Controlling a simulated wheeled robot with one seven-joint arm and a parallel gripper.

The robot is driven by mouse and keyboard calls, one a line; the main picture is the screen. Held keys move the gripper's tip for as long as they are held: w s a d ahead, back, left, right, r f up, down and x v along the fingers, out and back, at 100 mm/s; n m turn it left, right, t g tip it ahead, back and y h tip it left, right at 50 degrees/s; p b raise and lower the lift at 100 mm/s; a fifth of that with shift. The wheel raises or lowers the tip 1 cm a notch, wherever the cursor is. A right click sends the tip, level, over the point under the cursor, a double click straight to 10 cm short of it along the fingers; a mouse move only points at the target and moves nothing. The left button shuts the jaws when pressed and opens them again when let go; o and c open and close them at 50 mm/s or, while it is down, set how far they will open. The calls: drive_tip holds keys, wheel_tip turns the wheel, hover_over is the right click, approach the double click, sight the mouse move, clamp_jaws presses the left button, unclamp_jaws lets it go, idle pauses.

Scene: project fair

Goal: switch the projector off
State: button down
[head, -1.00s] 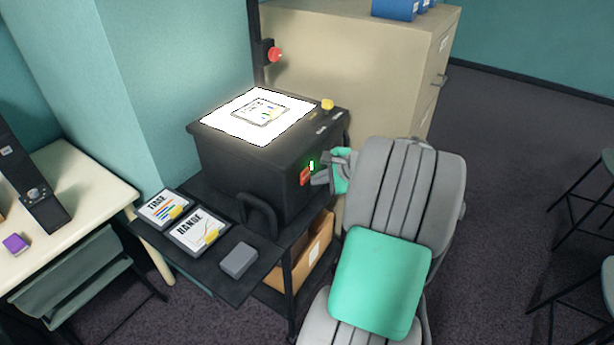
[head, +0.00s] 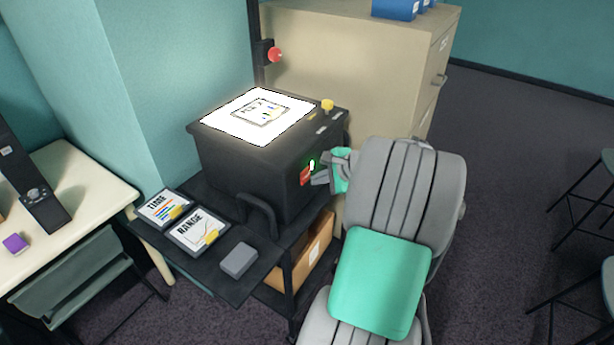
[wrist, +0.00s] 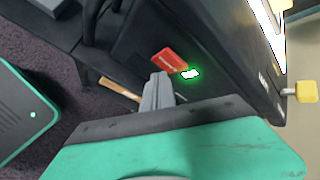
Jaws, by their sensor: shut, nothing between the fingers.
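The black overhead projector (head: 240,168) stands on a dark cart, its top glass (head: 240,112) glowing white with a framed slide on it. On its right side is a red switch (head: 305,177) beside a lit green lamp (head: 312,163). In the wrist view the red switch (wrist: 169,61) and the glowing lamp (wrist: 190,74) show close up. My gripper (wrist: 157,84) is shut and empty, its fingertips just below the red switch; I cannot tell if they touch it. In the head view my gripper (head: 322,176) is at the projector's right side.
Two framed slides, marked TIME (head: 166,208) and RANGE (head: 198,232), and a grey block (head: 238,260) lie on the cart's shelf (head: 215,276). A yellow knob (head: 327,104) sits at the projector's corner. A beige cabinet (head: 350,50) stands behind. Open carpet lies to the right.

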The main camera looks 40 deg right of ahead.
drive_tip(key=shift+w+a+p, duration=0.2)
drive_tip(key=shift+w+p, duration=0.1)
drive_tip(key=shift+w, duration=0.15)
drive_tip(key=shift+w, duration=0.2)
idle(0.3)
drive_tip(key=shift+s+d+p, duration=0.15)
drive_tip(key=shift+s+p, duration=0.3)
drive_tip(key=shift+s, duration=0.2)
drive_tip(key=s, duration=0.2)
drive_tip(key=s+d+p, duration=0.2)
drive_tip(key=s, duration=0.1)
drive_tip(key=shift+s, duration=0.3)
idle(2.0)
